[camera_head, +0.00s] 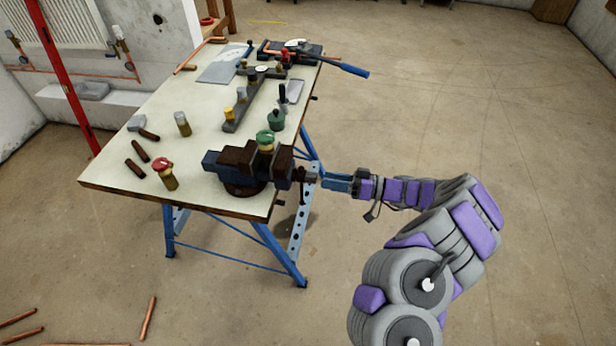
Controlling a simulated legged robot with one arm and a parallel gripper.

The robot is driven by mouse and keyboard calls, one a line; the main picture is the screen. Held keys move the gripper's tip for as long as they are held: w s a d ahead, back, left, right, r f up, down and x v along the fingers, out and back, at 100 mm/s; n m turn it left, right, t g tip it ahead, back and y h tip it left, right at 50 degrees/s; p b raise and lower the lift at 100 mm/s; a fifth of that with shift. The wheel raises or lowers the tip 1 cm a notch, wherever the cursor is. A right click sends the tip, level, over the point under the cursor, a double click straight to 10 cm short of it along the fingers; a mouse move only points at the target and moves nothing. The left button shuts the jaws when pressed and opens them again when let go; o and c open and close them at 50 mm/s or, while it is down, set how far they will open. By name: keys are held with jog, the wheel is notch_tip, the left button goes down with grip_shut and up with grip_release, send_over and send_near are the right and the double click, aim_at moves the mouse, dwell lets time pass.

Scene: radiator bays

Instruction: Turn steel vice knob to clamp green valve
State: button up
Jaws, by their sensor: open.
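The vice (236,166) is a dark blue and brown block bolted near the front right corner of the workbench. The green-topped valve (265,143) stands upright between its jaws; whether the jaws touch it cannot be told. The steel vice knob (304,176) is at the right end of the vice, beyond the bench edge. My gripper (317,179) comes in from the right with its tip at the knob. Its fingers are small and partly blurred into the knob, so contact cannot be made out.
The workbench (105,180) carries a red-topped valve (164,171), a dark green pot-like part (276,120), a grey bar with fittings (240,110) and a blue-handled tool (345,68). A red post (66,80) stands at left. Copper pipes (148,318) lie on the floor. Floor at right is clear.

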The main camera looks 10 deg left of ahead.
aim_at(305, 177)
jog(key=a, duration=0.4)
jog(key=shift+a, duration=0.15)
jog(key=shift+c, duration=0.2)
grip_shut()
dwell(0.4)
